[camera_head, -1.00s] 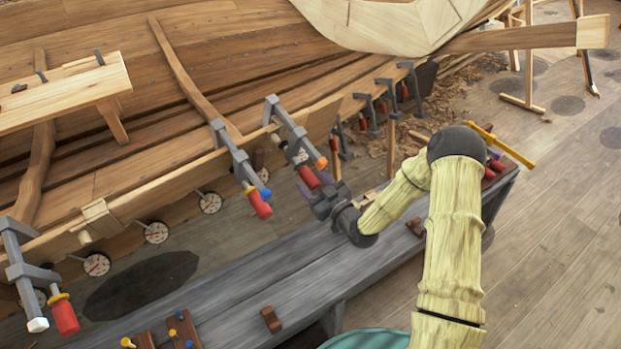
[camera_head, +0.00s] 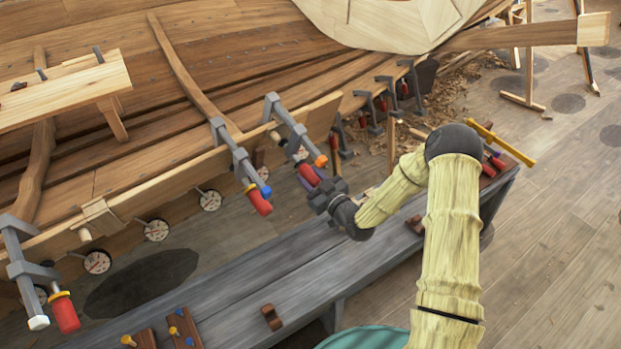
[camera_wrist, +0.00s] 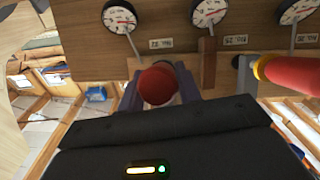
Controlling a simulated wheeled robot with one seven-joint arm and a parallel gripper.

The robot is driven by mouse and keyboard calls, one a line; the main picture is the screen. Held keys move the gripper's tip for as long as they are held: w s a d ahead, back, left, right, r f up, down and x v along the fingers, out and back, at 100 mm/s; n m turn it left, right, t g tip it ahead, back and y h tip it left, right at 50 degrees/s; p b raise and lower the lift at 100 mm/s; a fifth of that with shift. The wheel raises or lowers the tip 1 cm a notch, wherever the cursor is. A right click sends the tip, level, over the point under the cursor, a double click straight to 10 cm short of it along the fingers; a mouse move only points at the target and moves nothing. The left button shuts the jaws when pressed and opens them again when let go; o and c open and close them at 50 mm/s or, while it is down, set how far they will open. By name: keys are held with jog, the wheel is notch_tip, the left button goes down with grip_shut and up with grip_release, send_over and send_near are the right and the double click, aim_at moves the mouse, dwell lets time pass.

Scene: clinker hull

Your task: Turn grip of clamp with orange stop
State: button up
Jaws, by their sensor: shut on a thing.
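The clamp with the orange stop (camera_head: 321,160) hangs on the hull's plank edge, with a grey bar and a red grip (camera_head: 308,174). My gripper (camera_head: 317,190) is at the lower end of that grip, coming from the lower right. In the wrist view the red grip (camera_wrist: 158,84) shows end-on between my two purple-grey fingers, which are shut on it. The orange stop is not visible in the wrist view. A neighbouring clamp with a blue stop (camera_head: 266,191) and red grip (camera_head: 259,201) is to the left; a red grip (camera_wrist: 295,75) also shows at right in the wrist view.
A white-tipped clamp (camera_head: 38,322) hangs at far left, and several more clamps (camera_head: 385,95) hang farther along the plank. Dial gauges (camera_wrist: 209,10) line the hull. A grey bench (camera_head: 240,300) runs below my arm, bearing small wooden blocks (camera_head: 271,318).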

jog(key=shift+d+f+m+g+y+b, duration=0.1)
jog(key=shift+m+g+y+b, duration=0.5)
jog(key=shift+m+y+b, duration=0.3)
jog(key=m+g+y+b, duration=0.1)
jog(key=m+y, duration=0.1)
jog(key=m, duration=0.1)
jog(key=shift+g+b, duration=0.3)
jog(key=shift+g, duration=0.1)
jog(key=o, duration=1)
jog(key=r+b+v, duration=0.1)
jog(key=v, duration=1.6)
jog(key=shift+d+f+b, duration=0.25)
jog(key=shift+f+b, duration=0.05)
jog(key=shift+f, duration=0.2)
